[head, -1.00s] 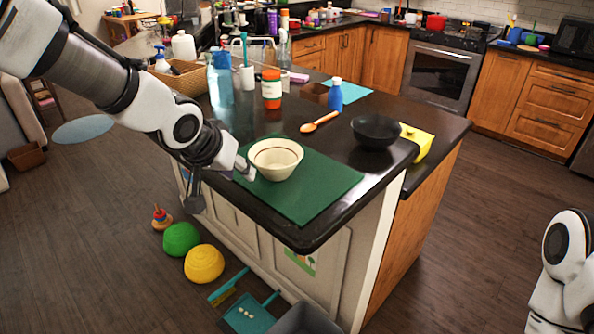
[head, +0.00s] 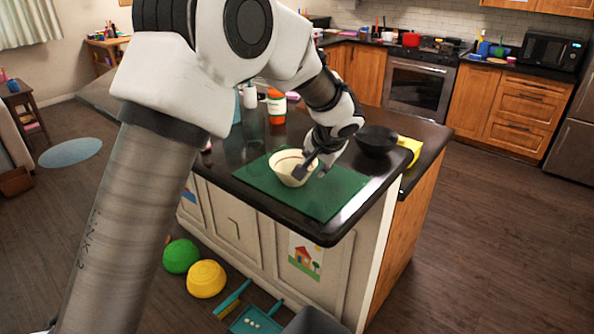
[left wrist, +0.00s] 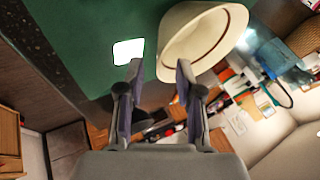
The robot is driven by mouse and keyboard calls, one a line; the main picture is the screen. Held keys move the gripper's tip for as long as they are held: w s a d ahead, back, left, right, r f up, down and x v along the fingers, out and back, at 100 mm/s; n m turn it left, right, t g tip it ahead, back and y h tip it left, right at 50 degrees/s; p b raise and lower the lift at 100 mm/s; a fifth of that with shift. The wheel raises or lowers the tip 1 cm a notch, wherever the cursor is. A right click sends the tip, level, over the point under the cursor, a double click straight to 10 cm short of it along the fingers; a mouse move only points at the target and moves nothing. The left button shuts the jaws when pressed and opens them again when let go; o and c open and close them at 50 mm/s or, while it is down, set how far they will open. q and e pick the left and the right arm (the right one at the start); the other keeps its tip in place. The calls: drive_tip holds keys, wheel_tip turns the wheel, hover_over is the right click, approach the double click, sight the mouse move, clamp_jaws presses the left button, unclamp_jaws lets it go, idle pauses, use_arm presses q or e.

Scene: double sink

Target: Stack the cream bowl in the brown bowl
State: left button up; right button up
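The cream bowl (head: 281,166) stands on the green mat (head: 335,192) at the island's near end. My left gripper (head: 313,168) is at the bowl's right rim in the head view, partly covering it. In the left wrist view my left gripper (left wrist: 160,70) has its two fingers apart. The cream bowl (left wrist: 208,38) is beside and partly behind the right finger there; I cannot tell whether its wall is between the fingers. A dark, nearly black bowl (head: 377,141), the only other bowl on the island, stands empty-looking to the right.
A yellow cloth-like item (head: 411,148) lies beside the dark bowl at the island's edge. An orange-and-white bottle (head: 276,106) stands behind the mat. My left arm hides much of the island's left side. The mat's right part is clear.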

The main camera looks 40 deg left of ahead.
sight(310, 172)
use_arm(q)
drive_tip(key=a+f, duration=0.1)
drive_tip(key=f+p, duration=0.1)
drive_tip(key=f, duration=0.1)
drive_tip(key=shift+w+a, duration=0.2)
drive_tip(key=shift+a, duration=0.2)
drive_tip(key=shift+w+a+f, duration=0.15)
drive_tip(key=shift+w+f, duration=0.15)
drive_tip(key=shift+s+r, duration=0.1)
drive_tip(key=shift+r, duration=0.05)
clamp_jaws()
drive_tip(key=shift+s, duration=0.1)
